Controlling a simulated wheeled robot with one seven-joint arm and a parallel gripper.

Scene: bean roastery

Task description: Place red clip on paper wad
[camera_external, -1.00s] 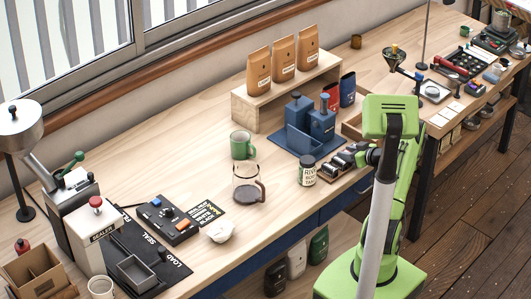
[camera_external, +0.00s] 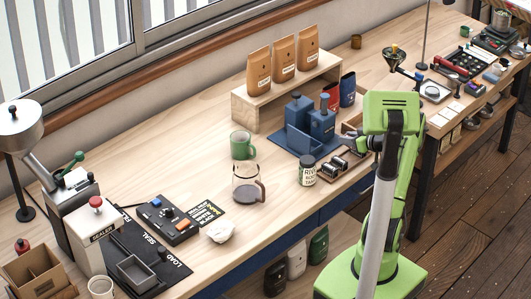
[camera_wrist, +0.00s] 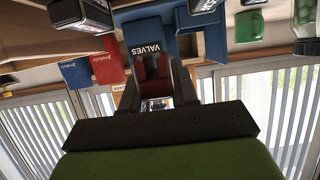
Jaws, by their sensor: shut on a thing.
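The paper wad (camera_external: 220,231) is a crumpled white lump on the bench, in front of the black lettered card, in the external view. My gripper (camera_wrist: 156,72) is shut on a dark red piece, the red clip (camera_wrist: 153,88), in the wrist view. In the external view my gripper is largely hidden by my arm, near the wooden tray at the bench's front edge, well to the right of the paper wad. The clip cannot be made out there.
A glass carafe (camera_external: 247,186), a green mug (camera_external: 242,145) and a labelled jar (camera_external: 307,171) stand between my arm and the paper wad. The sealer (camera_external: 92,235) stands to the wad's left.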

